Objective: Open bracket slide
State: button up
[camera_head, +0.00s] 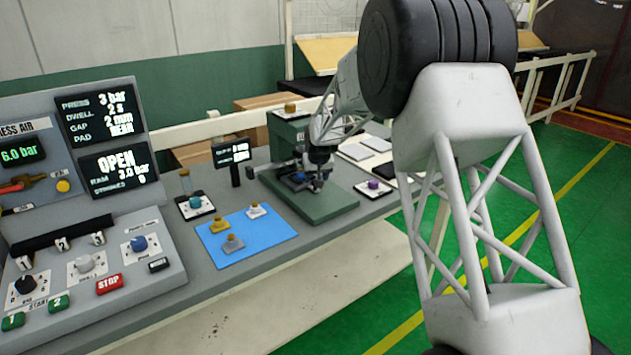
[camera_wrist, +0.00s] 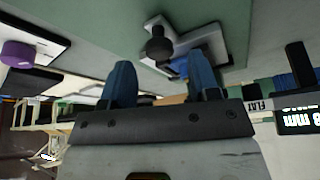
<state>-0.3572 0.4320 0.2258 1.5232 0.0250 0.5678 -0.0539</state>
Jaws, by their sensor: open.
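In the wrist view, a grey metal slide (camera_wrist: 193,42) with a round black knob (camera_wrist: 159,46) lies on the green press base (camera_wrist: 100,22). A small blue part shows beside the knob, partly hidden by a finger. My gripper (camera_wrist: 162,80) has two blue fingers spread apart, with nothing seen between them. The knob lies beyond the fingertips, roughly between their lines; I cannot tell whether any finger touches the slide. In the head view, my gripper (camera_head: 317,182) is low over the green press base (camera_head: 325,207), and the slide is mostly hidden by it.
A blue mat (camera_head: 262,240) with several small clips lies left of the press. A small black display (camera_head: 231,152) stands behind it. A purple knob (camera_head: 374,184) sits on a white card at right. The control console (camera_head: 90,200) fills the left.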

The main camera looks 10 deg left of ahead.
jog(key=shift+x, duration=1.3)
grip_shut()
